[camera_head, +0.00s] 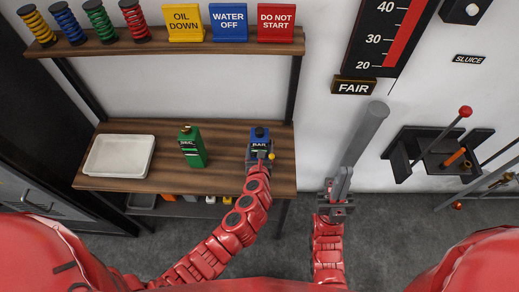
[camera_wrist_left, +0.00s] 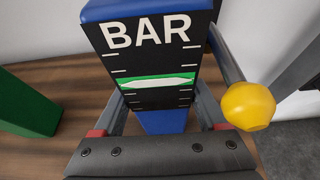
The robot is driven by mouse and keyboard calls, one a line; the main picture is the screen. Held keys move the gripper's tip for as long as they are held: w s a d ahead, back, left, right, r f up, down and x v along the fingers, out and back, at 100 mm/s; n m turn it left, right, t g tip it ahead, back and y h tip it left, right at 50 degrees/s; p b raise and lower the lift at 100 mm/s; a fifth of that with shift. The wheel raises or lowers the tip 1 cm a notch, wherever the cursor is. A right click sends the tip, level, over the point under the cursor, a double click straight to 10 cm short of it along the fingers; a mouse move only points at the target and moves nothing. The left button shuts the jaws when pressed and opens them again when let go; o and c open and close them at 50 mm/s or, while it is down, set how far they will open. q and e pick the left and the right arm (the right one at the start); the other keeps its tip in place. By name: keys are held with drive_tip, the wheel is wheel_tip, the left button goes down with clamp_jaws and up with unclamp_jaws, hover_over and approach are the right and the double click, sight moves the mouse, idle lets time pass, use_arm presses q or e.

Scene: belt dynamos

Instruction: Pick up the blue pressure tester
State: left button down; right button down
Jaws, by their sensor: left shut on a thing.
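The blue pressure tester (camera_head: 260,134) is upright at the right end of the wooden bench, with a black face marked BAR. In the left wrist view the tester (camera_wrist_left: 150,50) fills the middle, with a green band and white pointer on its scale. My left gripper (camera_head: 258,154) is shut on it, with one finger on each side. I cannot tell whether its base touches the bench. A yellow knob (camera_wrist_left: 248,106) shows beside it. My right gripper (camera_head: 338,184) is at the right, apart from the tester, and appears closed around a long grey cylinder (camera_head: 368,128).
A green tester (camera_head: 193,148) and a white tray (camera_head: 119,156) stand on the bench (camera_head: 155,184) to the left. Above, a shelf (camera_head: 150,46) holds coloured coils and signs. A black lever box (camera_head: 435,150) is on the wall at right.

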sight(260, 144)
use_arm(q)
drive_tip(key=shift+r, duration=0.1)
drive_tip(key=shift+r, duration=0.7)
drive_tip(key=shift+d+r+b, duration=0.1)
drive_tip(key=shift+r+b, duration=0.25)
drive_tip(key=shift+r, duration=0.6)
drive_tip(key=s+r+b, duration=0.1)
drive_tip(key=s+b, duration=0.4)
drive_tip(key=s, duration=1.1)
drive_tip(key=shift+d+r, duration=0.15)
drive_tip(key=shift+r, duration=0.2)
drive_tip(key=shift+w, duration=0.15)
